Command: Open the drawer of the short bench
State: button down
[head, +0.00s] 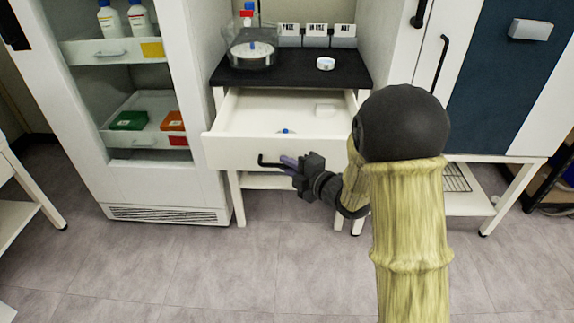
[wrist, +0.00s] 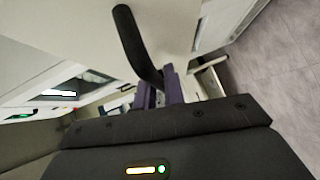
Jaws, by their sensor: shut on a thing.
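The short bench has a black top (head: 300,72) and white legs. Its white drawer (head: 230,155) is pulled well out, and its inside is visible. The black bar handle (head: 266,161) is on the drawer front. My gripper (head: 288,161) is at the handle, its purple fingers shut on it. In the wrist view the black handle (wrist: 136,45) runs down between the purple fingers (wrist: 162,88). The held part of the handle is partly hidden by the fingers.
A white open-shelved fridge (head: 165,185) with bottles and boxes stands left of the bench. A white and dark blue cabinet (head: 490,85) stands to the right. A clear round vessel (head: 252,52) and labelled boxes (head: 315,40) sit on the bench top. Grey floor (head: 200,275) in front is clear.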

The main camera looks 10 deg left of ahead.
jog(key=shift+s, duration=0.1)
jog(key=c, duration=1.5)
grip_release()
jog(key=b+v, duration=0.1)
jog(key=v, duration=1.4)
jog(key=shift+d+f, duration=0.1)
jog(key=shift+d, duration=0.1)
jog(key=b+v, duration=0.2)
jog(key=b, duration=0.2)
jog(key=shift+b, duration=0.3)
